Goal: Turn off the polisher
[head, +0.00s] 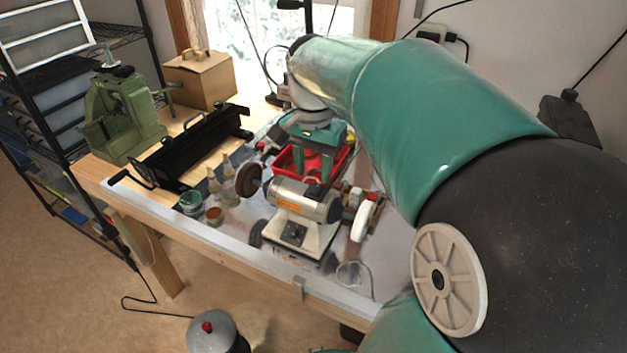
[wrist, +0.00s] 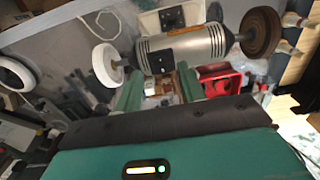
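The polisher (head: 299,207) stands on the workbench in the head view, a silver motor on a pale base. A white wheel (head: 363,222) is on its right and a brown wheel (head: 249,180) on its left. A dark switch plate (head: 294,233) is on the front of its base; the plate also shows at the top of the wrist view (wrist: 172,17). My gripper (head: 314,164) is above and behind the motor, pointing down. In the wrist view its two green fingers (wrist: 160,88) are apart with nothing held between them. I cannot tell the switch position.
A red bin (head: 290,161) sits behind the polisher. Small bottles and jars (head: 213,215) stand to its left, near a black metal tool (head: 190,146) and a green machine (head: 123,115). A cardboard box (head: 199,79) is behind. The bench's front edge (head: 235,258) is mostly clear.

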